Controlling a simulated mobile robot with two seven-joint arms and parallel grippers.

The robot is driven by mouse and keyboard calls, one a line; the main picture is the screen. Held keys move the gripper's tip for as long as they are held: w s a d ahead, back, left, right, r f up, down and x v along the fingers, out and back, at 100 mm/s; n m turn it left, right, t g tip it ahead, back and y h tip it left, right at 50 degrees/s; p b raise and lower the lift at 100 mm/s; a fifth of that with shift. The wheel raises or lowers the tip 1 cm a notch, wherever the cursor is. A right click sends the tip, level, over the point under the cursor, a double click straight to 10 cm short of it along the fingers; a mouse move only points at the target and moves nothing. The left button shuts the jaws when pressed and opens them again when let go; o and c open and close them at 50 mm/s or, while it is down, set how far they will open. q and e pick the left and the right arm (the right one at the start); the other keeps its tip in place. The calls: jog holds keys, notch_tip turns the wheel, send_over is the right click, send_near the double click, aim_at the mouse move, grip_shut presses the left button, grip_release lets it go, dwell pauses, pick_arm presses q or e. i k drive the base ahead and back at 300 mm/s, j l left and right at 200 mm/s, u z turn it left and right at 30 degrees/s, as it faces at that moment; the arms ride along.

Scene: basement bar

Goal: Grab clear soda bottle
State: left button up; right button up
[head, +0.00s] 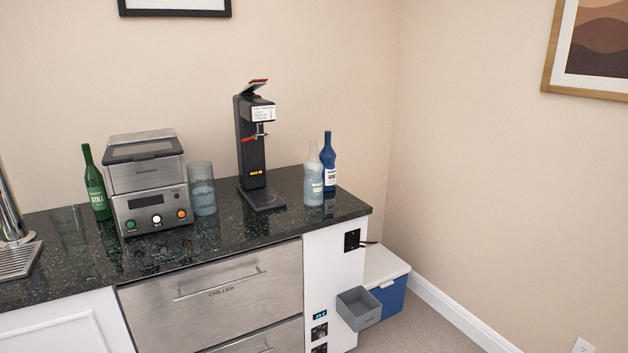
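A clear bottle (313,178) with a pale label stands upright near the right end of the dark stone counter (215,238). A dark blue bottle (328,163) with a white label stands just behind it to the right, and the two overlap slightly in the head view. A green bottle (96,186) stands at the left, beside a steel machine. Neither of my grippers shows in the head view.
A black dispenser (252,150) stands left of the clear bottle. The steel machine (148,182), a clear glass (201,188) and another glass (70,228) stand farther left. A grey bin (358,308) and a blue-white cooler (390,282) are below the counter's right end.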

aim_at(313, 167)
jog(key=i+l, duration=1.6)
jog(key=l, duration=0.15)
